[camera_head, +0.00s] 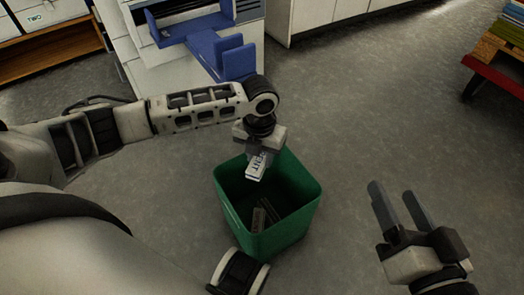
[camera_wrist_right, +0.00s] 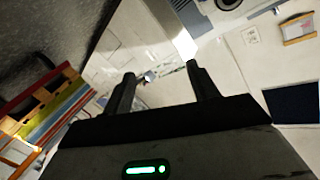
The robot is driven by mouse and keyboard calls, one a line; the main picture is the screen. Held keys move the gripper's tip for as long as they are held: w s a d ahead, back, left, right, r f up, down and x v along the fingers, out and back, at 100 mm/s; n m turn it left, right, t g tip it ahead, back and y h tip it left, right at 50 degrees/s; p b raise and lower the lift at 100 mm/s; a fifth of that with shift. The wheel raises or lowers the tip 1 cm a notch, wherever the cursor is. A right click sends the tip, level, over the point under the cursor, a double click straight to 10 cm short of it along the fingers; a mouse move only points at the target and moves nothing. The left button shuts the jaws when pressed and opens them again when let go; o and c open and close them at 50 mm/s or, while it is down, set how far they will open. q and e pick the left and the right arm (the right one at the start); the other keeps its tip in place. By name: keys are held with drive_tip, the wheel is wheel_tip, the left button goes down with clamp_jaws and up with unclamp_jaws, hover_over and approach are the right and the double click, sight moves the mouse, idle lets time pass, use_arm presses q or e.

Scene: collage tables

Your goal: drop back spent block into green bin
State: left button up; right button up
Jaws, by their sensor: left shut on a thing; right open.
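The green bin (camera_head: 303,207) stands open on the grey floor in the middle of the head view. My left gripper (camera_head: 258,160) is over the back left part of the bin's opening, pointing down. It is shut on a small whitish block with dark lettering, the spent block (camera_head: 256,168). The block hangs at about the height of the rim as seen here; its exact height I cannot tell. Some greyish blocks (camera_head: 264,214) lie inside the bin at the bottom. My right gripper (camera_head: 402,212) is open and empty, to the right of the bin; its fingers also show in the right wrist view (camera_wrist_right: 160,88).
A white machine with a blue tray (camera_head: 236,60) stands behind the bin. White cabinets (camera_head: 316,12) are at the back. A wooden and red rack (camera_head: 496,72) is at the far right. The floor between bin and rack is clear.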

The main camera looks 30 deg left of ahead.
use_arm(q)
wheel_tip(320, 180, down, 3)
drive_tip(key=shift+r+b, duration=0.15)
drive_tip(key=shift+b, duration=0.85)
use_arm(e)
drive_tip(key=shift+w+d+r+n+t+y, duration=0.1)
drive_tip(key=shift+w+r+n+t+y, duration=0.25)
drive_tip(key=shift+r, duration=0.25)
drive_tip(key=shift+w+r+n+t+y, duration=0.1)
drive_tip(key=shift+w+r+t, duration=0.2)
drive_tip(key=shift+r+t, duration=0.2)
drive_tip(key=shift+w+d+r+n+t+y, duration=0.1)
drive_tip(key=shift+w+r+n+t+y, duration=0.2)
drive_tip(key=shift+r, duration=0.35)
